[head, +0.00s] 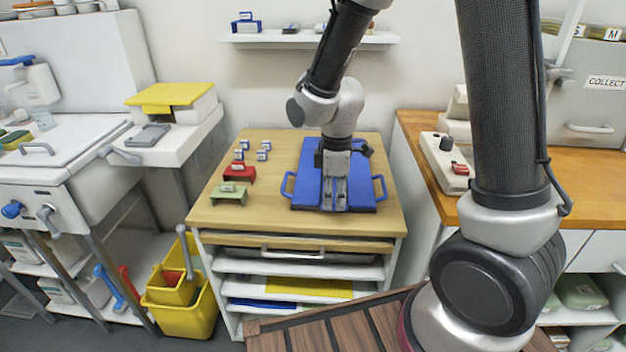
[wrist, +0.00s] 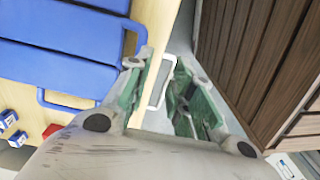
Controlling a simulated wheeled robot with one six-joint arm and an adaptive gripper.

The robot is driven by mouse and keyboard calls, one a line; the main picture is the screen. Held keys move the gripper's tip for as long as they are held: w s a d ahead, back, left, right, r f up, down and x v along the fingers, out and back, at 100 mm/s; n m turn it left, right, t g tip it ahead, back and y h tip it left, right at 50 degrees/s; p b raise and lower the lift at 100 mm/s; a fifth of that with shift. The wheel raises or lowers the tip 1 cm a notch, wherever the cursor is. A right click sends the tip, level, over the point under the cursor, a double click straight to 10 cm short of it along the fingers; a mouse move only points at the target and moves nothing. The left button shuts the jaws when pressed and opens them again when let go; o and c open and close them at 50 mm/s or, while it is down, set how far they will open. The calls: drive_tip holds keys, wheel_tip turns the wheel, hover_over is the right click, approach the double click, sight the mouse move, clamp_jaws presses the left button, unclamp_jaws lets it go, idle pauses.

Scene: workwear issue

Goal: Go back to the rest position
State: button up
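My gripper (head: 334,206) points down in the head view, in front of a blue panel with side handles (head: 308,160) on the wooden top of a cabinet. In the wrist view, my gripper (wrist: 163,72) has its two green-lined fingers apart, with nothing held between them. The blue panel also shows at upper left in the wrist view (wrist: 60,68). The gripper hides part of the panel in the head view. How high the fingers are above it is hard to tell.
A red block (head: 239,173), a green block (head: 229,193) and several small blue-and-white pieces stand left of the panel. A wall shelf (head: 310,38) is behind my arm. A yellow bucket (head: 185,318) stands left of the cabinet. Brown slatted wood (head: 345,333) is in front.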

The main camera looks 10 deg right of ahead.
drive_tip(key=s+d+r+m+t, duration=0.2)
drive_tip(key=s+d+r+m, duration=0.5)
drive_tip(key=r, duration=0.4)
drive_tip(key=s+d+r+m+t, duration=0.2)
drive_tip(key=s+d+r+m, duration=0.5)
drive_tip(key=s+d+r, duration=0.2)
drive_tip(key=shift+r, duration=0.9)
